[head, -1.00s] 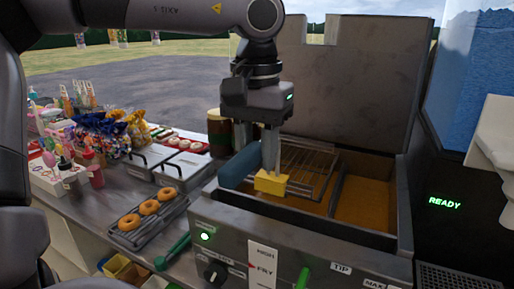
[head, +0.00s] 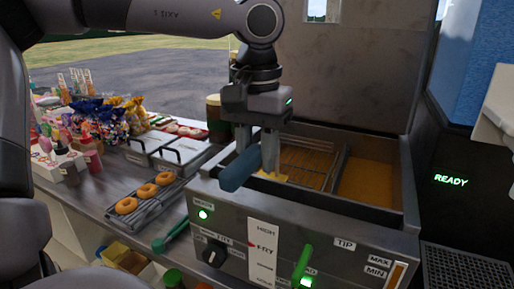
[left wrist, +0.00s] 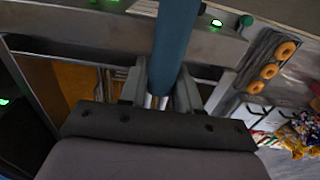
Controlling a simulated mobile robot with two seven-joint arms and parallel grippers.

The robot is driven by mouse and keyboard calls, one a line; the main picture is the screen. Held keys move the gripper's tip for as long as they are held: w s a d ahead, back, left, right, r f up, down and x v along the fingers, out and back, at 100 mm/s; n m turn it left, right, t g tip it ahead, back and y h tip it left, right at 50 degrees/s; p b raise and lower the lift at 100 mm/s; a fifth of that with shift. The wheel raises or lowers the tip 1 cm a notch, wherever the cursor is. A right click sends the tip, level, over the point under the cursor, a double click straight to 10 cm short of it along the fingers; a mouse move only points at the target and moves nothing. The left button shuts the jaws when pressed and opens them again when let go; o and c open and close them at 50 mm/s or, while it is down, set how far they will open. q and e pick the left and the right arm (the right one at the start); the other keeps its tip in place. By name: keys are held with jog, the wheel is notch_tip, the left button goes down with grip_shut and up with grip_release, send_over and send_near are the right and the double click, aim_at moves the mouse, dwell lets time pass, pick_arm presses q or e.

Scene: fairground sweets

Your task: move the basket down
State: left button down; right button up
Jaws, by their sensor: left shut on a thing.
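The wire basket (head: 308,164) sits low in the left well of the fryer (head: 225,222), its upper wires near the rim. Its lower part is hidden by the front wall. Its thick blue handle (head: 238,171) sticks out over the fryer's front edge. My left gripper (head: 257,148) is shut on this handle from above. In the left wrist view the blue handle (left wrist: 174,45) runs between the two fingers. A yellow piece (head: 272,175) shows just behind the front rim. My right gripper is not in view.
Orange-brown oil fills the right well (head: 368,190). The front panel has a dial (head: 215,253), a green lever (head: 302,262) and a lit green lamp (head: 203,214). A rack of doughnuts (head: 148,203) and lidded metal tubs (head: 180,156) stand left. A READY sign glows right.

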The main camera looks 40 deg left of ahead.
pick_arm(q)
jog(key=shift+f+b, duration=1.1)
jog(key=shift+f, duration=0.6)
jog(key=c, duration=0.7)
grip_release()
notch_tip(320, 180, up, 7)
jog(key=shift+r+p, duration=0.1)
jog(key=shift+p, duration=0.25)
jog(key=shift+s+d, duration=0.1)
